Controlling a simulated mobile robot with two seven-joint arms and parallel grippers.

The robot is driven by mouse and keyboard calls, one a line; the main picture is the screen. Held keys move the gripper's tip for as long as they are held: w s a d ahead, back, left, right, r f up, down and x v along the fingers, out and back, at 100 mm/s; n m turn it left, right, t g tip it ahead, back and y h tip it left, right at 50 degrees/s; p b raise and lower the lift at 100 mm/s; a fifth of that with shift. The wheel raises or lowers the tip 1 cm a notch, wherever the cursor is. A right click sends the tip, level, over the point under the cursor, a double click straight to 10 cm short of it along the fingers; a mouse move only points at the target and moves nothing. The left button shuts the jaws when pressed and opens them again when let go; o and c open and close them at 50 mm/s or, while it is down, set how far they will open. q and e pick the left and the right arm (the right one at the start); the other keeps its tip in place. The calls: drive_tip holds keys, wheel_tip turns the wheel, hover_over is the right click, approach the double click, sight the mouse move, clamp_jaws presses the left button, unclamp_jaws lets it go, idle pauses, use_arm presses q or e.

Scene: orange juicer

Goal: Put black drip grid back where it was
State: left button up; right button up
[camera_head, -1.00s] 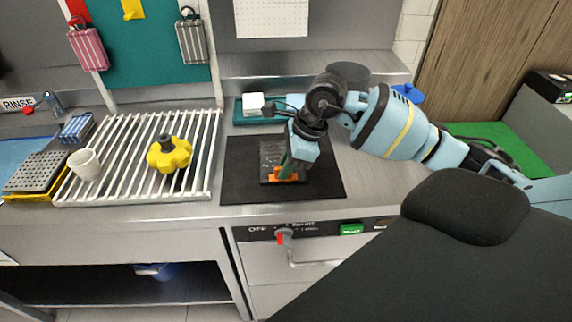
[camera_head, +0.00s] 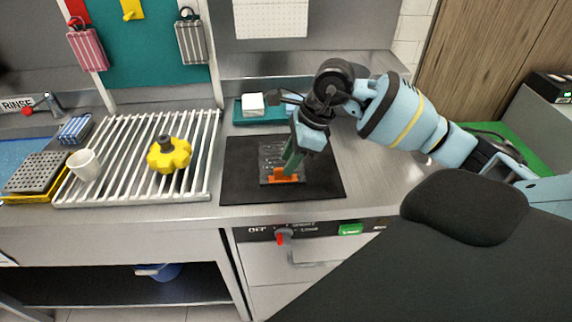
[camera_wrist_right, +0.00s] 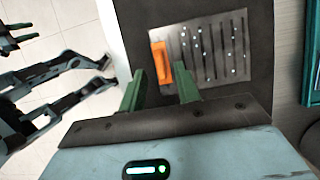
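The black drip grid (camera_head: 270,155) is a small dark slotted plate with an orange tab (camera_head: 284,176) at its front edge. It lies on a flat black mat (camera_head: 238,180) on the steel counter. In the right wrist view the slotted plate (camera_wrist_right: 212,52) and its orange tab (camera_wrist_right: 161,62) are in full sight. My right gripper (camera_head: 289,167) is just above the tab end. Its green fingers (camera_wrist_right: 160,90) are apart with nothing between them, and the tab shows just beyond them. My left gripper does not show in the head view.
A white slatted rack (camera_head: 125,150) holds a yellow knobbed part (camera_head: 169,154) and a white cup (camera_head: 85,165). Behind the mat is a teal tray (camera_head: 245,117) with a white block (camera_head: 252,103). The counter right of the mat (camera_head: 385,180) is clear.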

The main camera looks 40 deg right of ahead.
drive_tip(key=v, duration=0.9)
